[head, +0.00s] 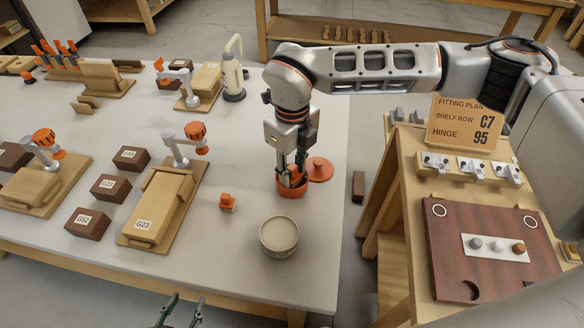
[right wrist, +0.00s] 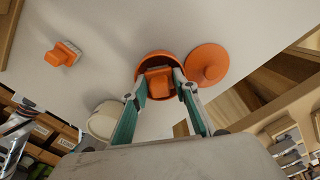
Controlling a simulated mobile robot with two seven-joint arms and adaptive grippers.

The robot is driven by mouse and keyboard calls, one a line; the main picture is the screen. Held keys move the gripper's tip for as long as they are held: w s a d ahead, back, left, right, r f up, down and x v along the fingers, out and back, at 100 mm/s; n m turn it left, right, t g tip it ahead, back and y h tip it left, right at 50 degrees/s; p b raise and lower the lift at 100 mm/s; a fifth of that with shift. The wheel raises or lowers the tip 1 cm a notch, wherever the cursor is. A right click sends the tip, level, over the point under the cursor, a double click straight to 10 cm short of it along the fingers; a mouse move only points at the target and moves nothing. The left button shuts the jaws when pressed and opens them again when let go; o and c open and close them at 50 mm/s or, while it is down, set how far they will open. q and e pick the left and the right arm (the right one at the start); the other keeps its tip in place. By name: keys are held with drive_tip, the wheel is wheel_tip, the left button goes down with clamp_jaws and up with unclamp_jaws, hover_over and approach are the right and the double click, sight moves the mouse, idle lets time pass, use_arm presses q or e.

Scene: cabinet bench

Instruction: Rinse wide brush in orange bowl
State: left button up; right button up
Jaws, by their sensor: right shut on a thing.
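The orange bowl (head: 291,188) stands on the grey bench near its right side. My right gripper (head: 291,172) points down over it, with its fingertips at or inside the rim. In the right wrist view, the fingers (right wrist: 160,85) are shut on an orange brush (right wrist: 158,80), which sits within the bowl's (right wrist: 146,64) outline. Its bristles are hidden. A second, smaller-looking orange brush (head: 228,202) rests on the bench to the left, and it also shows in the right wrist view (right wrist: 62,54). My left gripper (head: 182,306) is at the bottom edge, fingers apart and empty.
An orange lid (head: 320,169) lies right beside the bowl. A round cream tin (head: 279,236) stands nearer the front edge. Wooden boards with blocks (head: 160,205) and dark labelled blocks (head: 110,187) fill the left. A side table with a dark red panel (head: 490,245) stands at right.

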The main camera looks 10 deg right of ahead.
use_arm(q)
drive_tip(key=shift+w+r+p, duration=0.2)
drive_tip(key=shift+r+p, duration=0.1)
drive_tip(key=shift+r, duration=0.25)
use_arm(e)
drive_tip(key=shift+r, duration=0.25)
drive_tip(key=shift+f, duration=0.25)
idle(1.0)
use_arm(q)
drive_tip(key=shift+w+r+p, duration=0.2)
drive_tip(key=shift+r+p, duration=0.15)
drive_tip(key=shift+r, duration=0.2)
use_arm(e)
drive_tip(key=shift+r, duration=0.25)
drive_tip(key=shift+f, duration=0.25)
idle(1.0)
use_arm(q)
drive_tip(key=shift+w+r+p, duration=0.15)
drive_tip(key=shift+r+p, duration=0.2)
drive_tip(key=shift+r, duration=0.05)
use_arm(e)
drive_tip(key=shift+r, duration=0.25)
use_arm(q)
drive_tip(key=shift+r, duration=0.1)
use_arm(e)
drive_tip(key=shift+f, duration=0.25)
idle(0.8)
drive_tip(key=shift+r, duration=0.15)
idle(0.5)
